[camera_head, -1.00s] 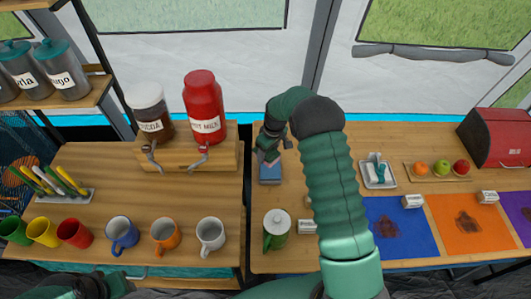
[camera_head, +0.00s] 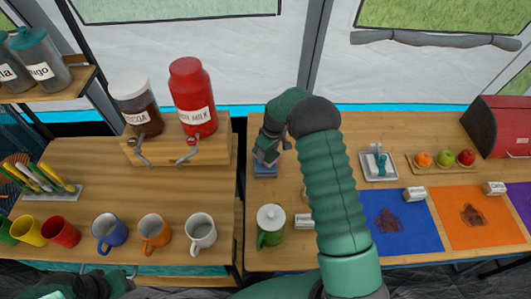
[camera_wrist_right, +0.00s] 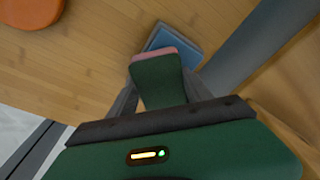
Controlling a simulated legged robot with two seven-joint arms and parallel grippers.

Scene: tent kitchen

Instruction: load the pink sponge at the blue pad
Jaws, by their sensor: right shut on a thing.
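The pink sponge (camera_wrist_right: 158,57) shows in the right wrist view as a pink edge with a green face. My right gripper (camera_wrist_right: 160,95) is shut on it, one dark finger on each side. In the head view my right gripper (camera_head: 266,153) is over the blue pad (camera_head: 265,172), at the table's left end. In the wrist view the sponge overlaps part of the blue pad (camera_wrist_right: 178,38); I cannot tell whether they touch. My left gripper (camera_head: 110,283) is at the bottom left, mostly cut off, its fingers unclear.
A green lidded mug (camera_head: 270,228) stands in front of the pad. A white tray (camera_head: 379,178) and fruit board (camera_head: 443,172) lie to the right. A dispenser stand (camera_head: 180,150) with two jars is on the left counter. A gap separates the counters.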

